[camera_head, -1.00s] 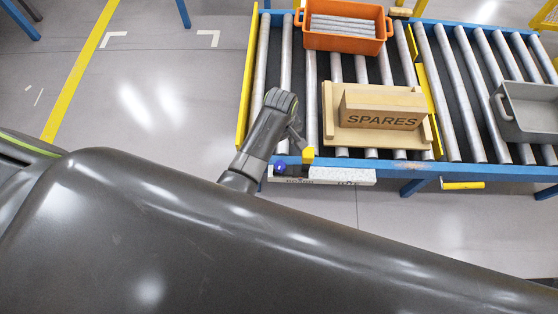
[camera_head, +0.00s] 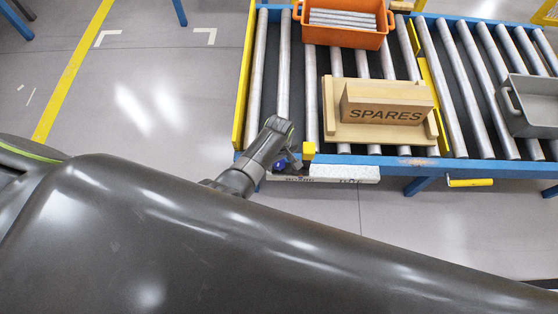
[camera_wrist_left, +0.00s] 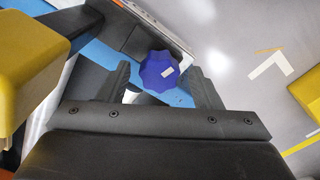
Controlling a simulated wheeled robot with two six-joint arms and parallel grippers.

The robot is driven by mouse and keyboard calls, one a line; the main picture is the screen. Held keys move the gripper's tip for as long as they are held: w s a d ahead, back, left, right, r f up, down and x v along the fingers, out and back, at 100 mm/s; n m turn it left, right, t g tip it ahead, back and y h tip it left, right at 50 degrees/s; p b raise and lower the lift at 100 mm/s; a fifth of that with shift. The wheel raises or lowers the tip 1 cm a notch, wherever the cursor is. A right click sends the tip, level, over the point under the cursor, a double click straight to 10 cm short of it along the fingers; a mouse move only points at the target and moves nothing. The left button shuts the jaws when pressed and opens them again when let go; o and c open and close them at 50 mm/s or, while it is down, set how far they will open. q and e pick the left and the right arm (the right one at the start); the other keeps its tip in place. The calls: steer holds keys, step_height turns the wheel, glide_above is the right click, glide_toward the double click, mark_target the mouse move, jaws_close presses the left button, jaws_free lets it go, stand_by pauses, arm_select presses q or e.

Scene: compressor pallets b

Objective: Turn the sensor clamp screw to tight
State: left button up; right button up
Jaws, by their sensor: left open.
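The sensor clamp screw has a blue lobed knob (camera_wrist_left: 160,72) with a small white mark, seen in the left wrist view. In the head view the knob (camera_head: 281,164) shows at the conveyor's front rail, partly covered by my left gripper. My left gripper (camera_wrist_left: 160,88) is open, with one dark finger on each side of the knob in the wrist picture. I cannot tell whether the fingers touch it. In the head view my left gripper (camera_head: 291,163) is at the front left corner of the conveyor. My right gripper is not in view.
A yellow block (camera_head: 309,152) stands beside the knob on the blue rail (camera_head: 390,161). A wooden SPARES box (camera_head: 385,105) sits on the rollers, with an orange crate (camera_head: 345,37) behind it and a grey bin (camera_head: 535,105) at right.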

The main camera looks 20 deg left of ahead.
arm_select(q)
steer(key=shift+f, duration=0.1)
steer(key=shift+c, duration=0.5)
steer(key=c, duration=0.9)
